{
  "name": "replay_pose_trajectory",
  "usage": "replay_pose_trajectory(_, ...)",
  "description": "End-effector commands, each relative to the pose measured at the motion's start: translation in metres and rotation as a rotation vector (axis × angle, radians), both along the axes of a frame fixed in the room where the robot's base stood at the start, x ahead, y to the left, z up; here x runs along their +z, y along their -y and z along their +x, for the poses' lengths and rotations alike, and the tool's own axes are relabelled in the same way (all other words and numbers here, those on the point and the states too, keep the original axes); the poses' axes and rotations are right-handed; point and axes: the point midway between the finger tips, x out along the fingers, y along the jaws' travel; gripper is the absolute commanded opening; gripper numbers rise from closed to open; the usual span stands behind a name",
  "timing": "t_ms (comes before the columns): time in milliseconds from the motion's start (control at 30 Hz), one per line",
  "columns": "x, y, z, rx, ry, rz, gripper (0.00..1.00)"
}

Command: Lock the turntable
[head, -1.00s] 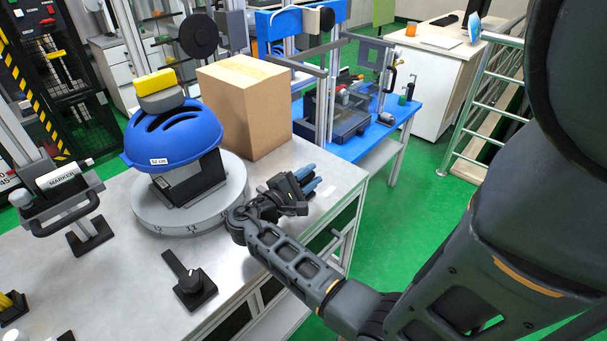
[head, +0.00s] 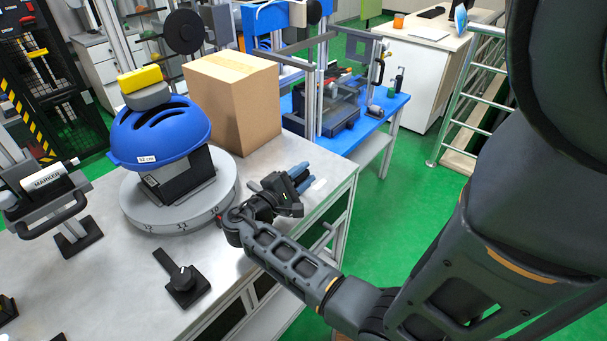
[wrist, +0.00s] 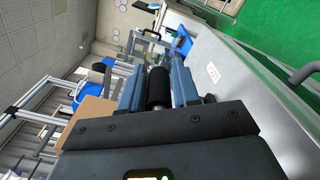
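The turntable (head: 152,219) is a round grey disc with number marks on its rim, on the metal bench. It carries a dark block with a blue helmet (head: 160,135) tagged "52 cm" and a yellow-topped grey piece on it. A black knob with a lever arm on a square base (head: 183,281) sits on the bench in front of the turntable. My gripper (head: 304,177) is over the bench right of the turntable, pointing away from the knob. Its blue fingers also show in the wrist view (wrist: 158,85), with a gap and a dark cylinder visible between them; whether it is held is unclear.
A cardboard box (head: 236,106) stands behind the turntable on the bench. A marker holder (head: 48,190) with a handle stands at left. A blue table (head: 375,118) with equipment is beyond. The bench front around the knob is clear.

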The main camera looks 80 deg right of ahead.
Motion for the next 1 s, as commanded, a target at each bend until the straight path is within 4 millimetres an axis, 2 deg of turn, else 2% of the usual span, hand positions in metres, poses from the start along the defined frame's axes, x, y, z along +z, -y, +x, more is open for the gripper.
replay_pose_trajectory(33,0.000,0.000,0.000,-0.001,0.000,0.000,0.36)
replay_pose_trajectory(167,0.000,0.000,-0.001,-0.003,-0.002,-0.001,0.48)
replay_pose_trajectory(467,0.000,-0.002,0.000,-0.003,-0.002,-0.001,0.48)
replay_pose_trajectory(800,-0.002,-0.045,0.027,0.001,-0.001,-0.001,0.48)
replay_pose_trajectory(1000,-0.001,-0.063,0.038,0.000,-0.002,-0.001,0.48)
